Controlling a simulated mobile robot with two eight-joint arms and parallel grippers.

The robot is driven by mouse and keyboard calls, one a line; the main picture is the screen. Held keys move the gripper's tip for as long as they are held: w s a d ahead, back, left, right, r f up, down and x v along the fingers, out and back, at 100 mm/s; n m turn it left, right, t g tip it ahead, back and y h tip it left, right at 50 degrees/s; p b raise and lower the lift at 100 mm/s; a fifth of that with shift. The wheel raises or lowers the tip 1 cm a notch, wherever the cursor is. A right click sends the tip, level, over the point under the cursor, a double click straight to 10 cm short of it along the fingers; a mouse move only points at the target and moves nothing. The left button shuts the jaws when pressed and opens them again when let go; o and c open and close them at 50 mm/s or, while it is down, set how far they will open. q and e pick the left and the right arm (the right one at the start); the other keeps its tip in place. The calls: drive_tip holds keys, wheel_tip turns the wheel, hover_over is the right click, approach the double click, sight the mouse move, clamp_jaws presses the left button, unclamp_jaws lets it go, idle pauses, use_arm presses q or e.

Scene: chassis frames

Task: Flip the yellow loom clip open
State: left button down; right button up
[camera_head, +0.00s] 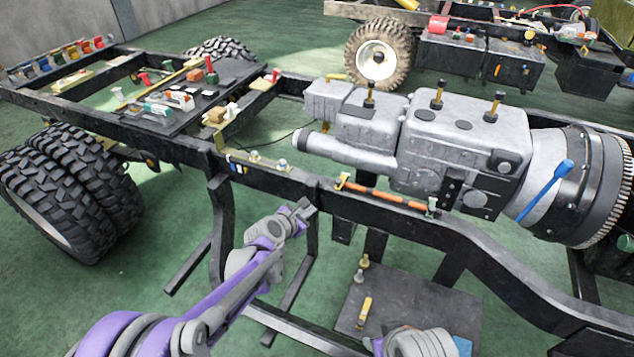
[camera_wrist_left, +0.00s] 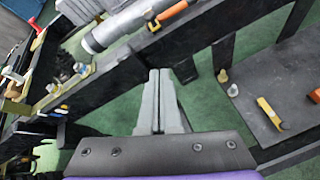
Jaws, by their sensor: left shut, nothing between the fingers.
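A yellow clip (camera_head: 342,180) sits on the dark chassis rail at the left end of an orange loom (camera_head: 385,197). It also shows near the top of the left wrist view (camera_wrist_left: 151,19). It is too small to tell whether it is open or closed. A second, partly yellow clip (camera_head: 432,206) sits at the loom's right end. My left gripper (camera_head: 306,206) is shut and empty, in front of the rail, below and left of the first clip and apart from it. Its fingers (camera_wrist_left: 159,76) are together in the left wrist view.
A grey gearbox (camera_head: 455,145) with a blue-handled lever (camera_head: 545,190) stands behind the rail. A low dark plate (camera_head: 405,305) holds small brass fittings and a yellow piece (camera_head: 365,312). A parts tray lies at left. Green floor (camera_head: 60,300) is open in front.

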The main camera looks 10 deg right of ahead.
use_arm(q)
drive_tip(key=shift+w+d+f+n, duration=0.2)
drive_tip(key=shift+w+f+n, duration=0.15)
drive_tip(key=shift+w, duration=0.15)
drive_tip(key=shift+w+d+f+n, duration=0.15)
drive_tip(key=shift+w+f+n, duration=0.2)
drive_tip(key=shift+w, duration=0.1)
use_arm(e)
drive_tip(key=shift+w+a+f, duration=0.15)
drive_tip(key=shift+w+f, duration=0.05)
drive_tip(key=shift+w, duration=0.3)
use_arm(q)
drive_tip(key=shift+s+r, duration=0.1)
use_arm(e)
drive_tip(key=shift+s, duration=0.1)
use_arm(q)
drive_tip(key=shift+w+d+f, duration=0.35)
drive_tip(key=shift+w+d, duration=1)
drive_tip(key=shift+w, duration=0.05)
drive_tip(key=shift+w+d+f, duration=0.3)
drive_tip(key=shift+w+d, duration=1)
drive_tip(key=shift+w, duration=0.1)
drive_tip(key=shift+w+d+f, duration=0.35)
drive_tip(key=shift+w+d, duration=1)
drive_tip(key=shift+w, duration=0.05)
drive_tip(key=shift+a+r, duration=0.1)
drive_tip(key=shift+r, duration=0.05)
use_arm(e)
drive_tip(key=shift+r, duration=0.15)
